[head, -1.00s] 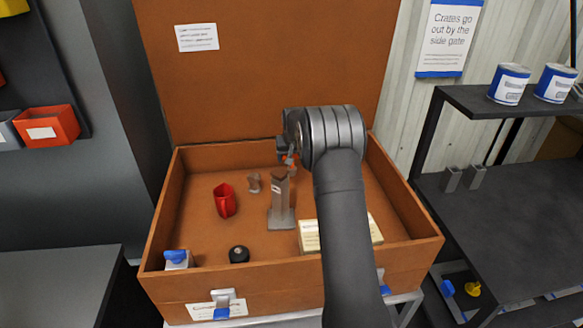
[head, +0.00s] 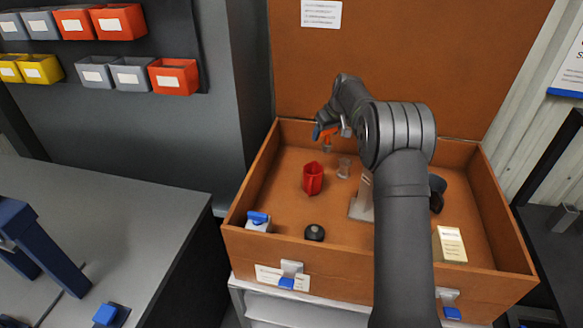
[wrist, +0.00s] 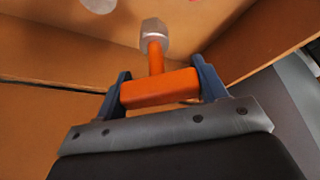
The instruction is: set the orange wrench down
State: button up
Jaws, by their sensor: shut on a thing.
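The orange wrench (wrist: 157,90) has a thick orange crossbar, a short orange stem and a grey hexagonal head. My gripper (wrist: 163,86) is shut on the crossbar, one blue finger at each end, in the wrist view. In the head view my gripper (head: 321,132) is over the back left part of the brown case. A bit of the orange wrench (head: 328,135) shows beside it. The wrench looks held above the case floor, but its exact height is hard to tell.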

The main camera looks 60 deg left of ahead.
jog(key=shift+n, duration=0.3)
jog(key=shift+s+a+f, duration=1.35)
jog(key=shift+a+f, duration=0.35)
jog(key=shift+f, duration=0.1)
jog(key=shift+s+a+f, duration=1.35)
jog(key=shift+a+f, duration=0.35)
jog(key=shift+f, duration=0.1)
jog(key=shift+s+a+f, duration=1.35)
jog(key=shift+a+f, duration=0.35)
jog(key=shift+f, duration=0.1)
jog(key=shift+f, duration=0.2)
jog(key=o, duration=1.1)
jog(key=shift+d+r, duration=0.15)
jog(key=shift+r, duration=0.45)
jog(key=v, duration=1.1)
